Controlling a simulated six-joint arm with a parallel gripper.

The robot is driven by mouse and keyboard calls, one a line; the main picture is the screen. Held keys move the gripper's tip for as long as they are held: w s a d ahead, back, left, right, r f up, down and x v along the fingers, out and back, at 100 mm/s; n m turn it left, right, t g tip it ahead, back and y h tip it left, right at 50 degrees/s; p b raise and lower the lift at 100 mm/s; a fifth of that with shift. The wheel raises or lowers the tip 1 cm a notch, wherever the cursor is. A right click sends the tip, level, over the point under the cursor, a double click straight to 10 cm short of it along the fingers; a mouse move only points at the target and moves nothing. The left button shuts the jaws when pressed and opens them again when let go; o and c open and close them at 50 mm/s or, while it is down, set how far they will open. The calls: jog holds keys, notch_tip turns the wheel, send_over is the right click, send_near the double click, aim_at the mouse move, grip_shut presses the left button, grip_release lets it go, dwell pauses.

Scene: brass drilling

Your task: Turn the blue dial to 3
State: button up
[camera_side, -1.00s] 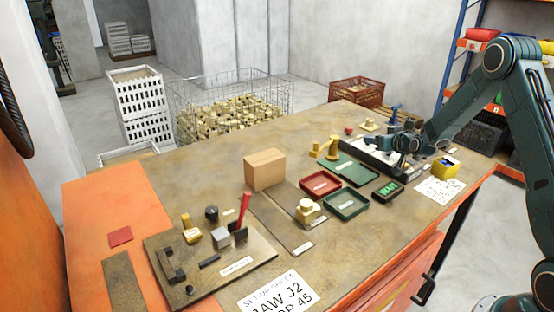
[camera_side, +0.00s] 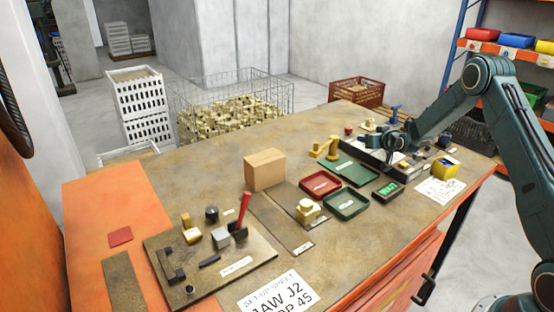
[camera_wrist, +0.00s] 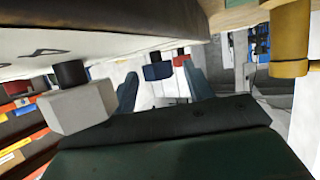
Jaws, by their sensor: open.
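The blue dial (camera_wrist: 157,70), a small blue block on a dark stem, shows in the wrist view between my two fingers as pictured. It appears beyond them, and I cannot tell whether they touch it. My gripper (camera_wrist: 162,88) is open. In the side view my gripper (camera_side: 398,143) is low over the control panel (camera_side: 358,153) at the right of the bench, and it hides part of the panel. I cannot make out the blue dial there or read its setting.
In the wrist view a grey block knob (camera_wrist: 78,106) is left of my fingers and a red knob (camera_wrist: 181,58) is beyond. A brass arm (camera_side: 329,147) stands left of the panel. Green (camera_side: 346,207) and red (camera_side: 320,186) trays and a small display (camera_side: 387,189) are in front.

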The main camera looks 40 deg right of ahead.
jog(key=c, duration=1)
jog(key=shift+o, duration=0.2)
jog(key=shift+a+m+g+h, duration=0.15)
jog(key=shift+m+g+h, duration=0.25)
jog(key=shift+m+h, duration=0.2)
jog(key=shift+w+a+m+g+h, duration=0.1)
jog(key=shift+m+g+h, duration=0.4)
jog(key=shift+m+h, duration=0.3)
jog(key=shift+w+a+m+g+h, duration=0.1)
jog(key=shift+m+g+h, duration=0.4)
jog(key=shift+m+h, duration=0.3)
jog(key=shift+c, duration=0.2)
jog(key=shift+w+m+g+h, duration=0.2)
jog(key=shift+m+g+h, duration=1.3)
jog(key=shift+m+g, duration=0.65)
jog(key=shift+m, duration=0.25)
jog(key=o, duration=1)
